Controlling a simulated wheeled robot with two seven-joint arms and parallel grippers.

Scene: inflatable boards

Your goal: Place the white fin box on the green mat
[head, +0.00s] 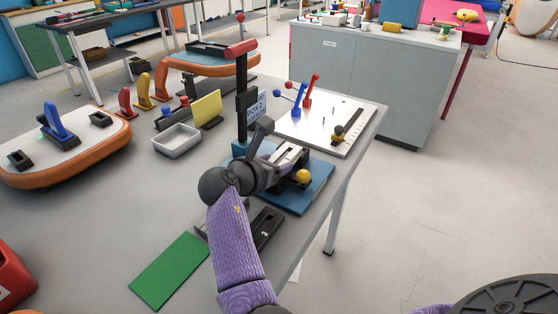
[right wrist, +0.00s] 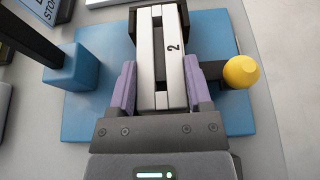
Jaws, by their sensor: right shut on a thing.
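The white fin box (head: 289,154), marked 2 in the right wrist view (right wrist: 172,62), lies at a dark holder on a blue base plate (head: 312,196) with a yellow knob (head: 303,176). My right gripper (head: 279,168) is shut on it, with its purple fingers (right wrist: 160,80) on both long sides. I cannot tell whether the box is clear of the holder. The green mat (head: 168,272) lies flat and bare on the table's near left part, left of my right forearm. My left gripper is not in view.
A black piece marked 3 (head: 267,228) lies beside my forearm. A post with a red handle (head: 241,48) rises behind the gripper. A pale tray (head: 176,140) and a white board (head: 325,124) stand farther back. The table's right edge is close to the blue plate.

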